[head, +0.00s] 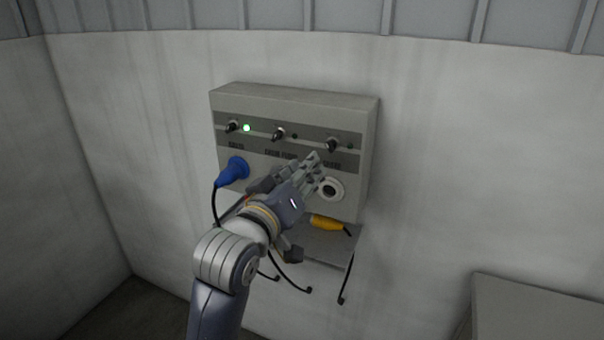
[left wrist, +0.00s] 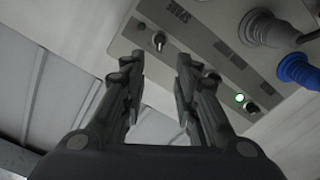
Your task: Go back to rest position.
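A control box (head: 225,103) is on the wall with several knobs in a row. A green lamp (head: 247,128) is lit beside the left knob (head: 232,126); the other lamps look dark. My left gripper (head: 313,162) is in front of the box, below the middle and right knobs, its fingers pointing up and right. In the left wrist view the fingers (left wrist: 160,62) are apart with nothing between them. My right gripper is not in view.
A blue plug (head: 233,171) sits in the left socket, and a grey plug (left wrist: 262,30) is beside it. The right socket (head: 330,189) is empty. A yellow plug (head: 325,222) lies on the shelf (head: 342,246) under the box. Cables hang below. A grey block (head: 540,310) stands lower right.

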